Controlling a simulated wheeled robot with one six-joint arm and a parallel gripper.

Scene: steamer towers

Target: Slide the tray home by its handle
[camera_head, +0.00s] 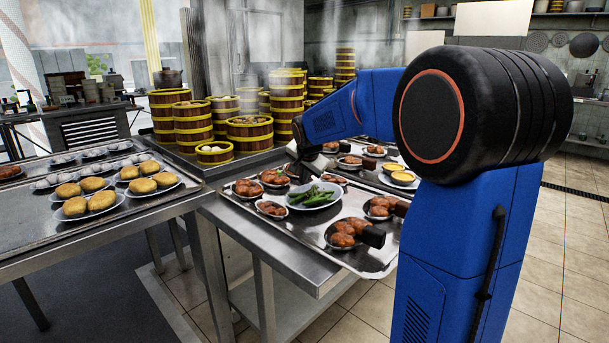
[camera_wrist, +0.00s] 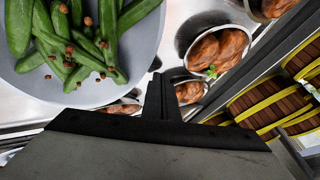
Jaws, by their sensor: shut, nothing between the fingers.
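The metal tray (camera_head: 345,262) lies on the steel table and carries several small meat dishes and a plate of green pods (camera_head: 314,196). Its near corner juts past the table edge. My gripper (camera_head: 300,172) is low over the tray's far left part, behind the green plate. In the wrist view, my gripper (camera_wrist: 160,92) is shut and empty, between the green plate (camera_wrist: 85,85) and a meat dish (camera_wrist: 218,52). My arm hides the tray's right side.
Bamboo steamer towers (camera_head: 192,125) stand close behind the tray and show at the right of the wrist view (camera_wrist: 285,85). A left table (camera_head: 60,240) holds plates of golden cakes (camera_head: 90,203). Open tiled floor (camera_head: 570,260) lies at the right.

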